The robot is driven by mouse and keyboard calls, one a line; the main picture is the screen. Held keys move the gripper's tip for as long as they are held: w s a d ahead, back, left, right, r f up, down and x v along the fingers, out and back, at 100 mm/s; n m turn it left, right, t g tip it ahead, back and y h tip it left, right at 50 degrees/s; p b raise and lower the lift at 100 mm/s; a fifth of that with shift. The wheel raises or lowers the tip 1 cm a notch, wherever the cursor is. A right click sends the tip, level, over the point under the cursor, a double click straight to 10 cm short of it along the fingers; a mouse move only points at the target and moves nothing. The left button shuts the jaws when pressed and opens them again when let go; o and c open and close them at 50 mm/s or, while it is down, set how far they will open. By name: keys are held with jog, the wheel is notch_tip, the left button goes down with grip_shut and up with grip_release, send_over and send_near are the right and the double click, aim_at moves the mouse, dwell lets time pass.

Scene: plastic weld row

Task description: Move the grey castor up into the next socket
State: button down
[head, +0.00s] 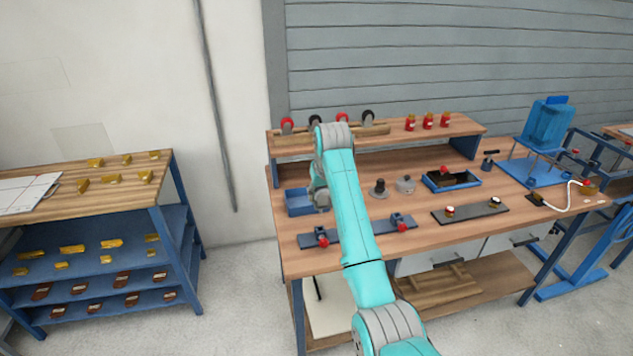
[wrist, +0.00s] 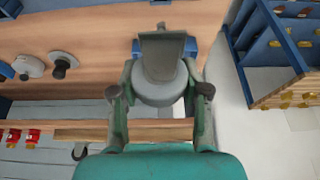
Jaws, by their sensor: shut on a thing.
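My gripper (wrist: 160,94) shows in the wrist view with a finger on each side of the grey castor (wrist: 160,82). It is shut on the castor, a rounded grey body with a darker flat plate. In the head view my arm hides the castor and most of the gripper, near the blue bin. The wooden rail (head: 330,138) lies on the bench's raised shelf. The sockets are too small to make out.
A blue bin (head: 298,203) stands on the bench (head: 285,262) left of my arm. Dark and grey knobbed parts (head: 380,188) stand right of it. Red jars (head: 410,122) stand on the shelf's right. Clamp fixtures (head: 402,222) lie along the front edge.

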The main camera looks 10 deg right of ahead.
aim_at(321, 210)
jog(key=shift+w, duration=0.3)
jog(key=shift+f, duration=2.45)
jog(key=shift+s+f, duration=0.15)
jog(key=shift+f, duration=0.05)
jog(key=shift+f, duration=0.75)
jog(key=shift+f, duration=1.3)
dwell(0.8)
jog(key=shift+c, duration=2.4)
grip_release()
jog(key=shift+o, duration=0.3)
